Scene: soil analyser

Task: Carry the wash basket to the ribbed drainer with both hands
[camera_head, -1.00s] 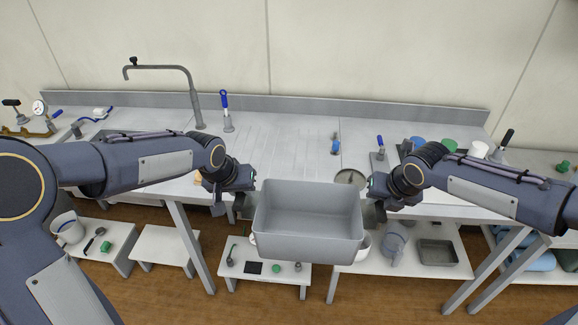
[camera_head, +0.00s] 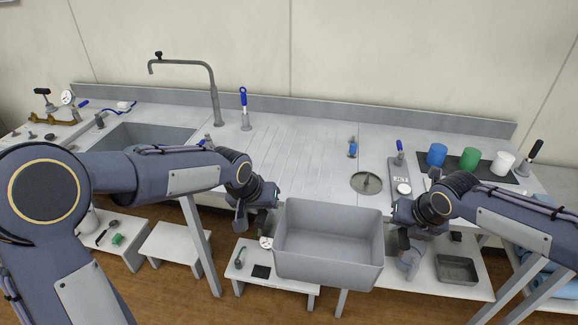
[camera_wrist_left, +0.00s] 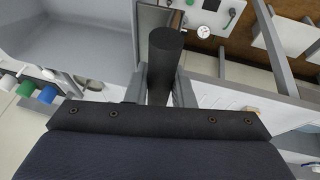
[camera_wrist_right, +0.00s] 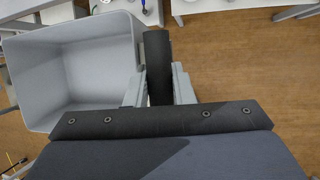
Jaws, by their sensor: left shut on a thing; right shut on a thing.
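The wash basket (camera_head: 330,262) is a grey, empty, open-topped tub held level in front of the counter's front edge. My left gripper (camera_head: 268,214) is shut on its left handle, a dark round bar (camera_wrist_left: 164,70) in the left wrist view. My right gripper (camera_head: 392,232) is shut on its right handle, a dark bar (camera_wrist_right: 158,65) in the right wrist view. The basket's inside (camera_wrist_right: 85,70) shows empty in the right wrist view. The ribbed drainer (camera_head: 280,145) is the grooved white counter area right of the sink, behind the basket and clear of it.
A sink (camera_head: 150,136) with a tall tap (camera_head: 214,90) lies left of the drainer. A blue-handled tool (camera_head: 245,110) stands at the drainer's back left. A round drain plate (camera_head: 366,183), a scale (camera_head: 399,180) and coloured cups (camera_head: 470,158) are to the right. Low shelves (camera_head: 262,275) stand below.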

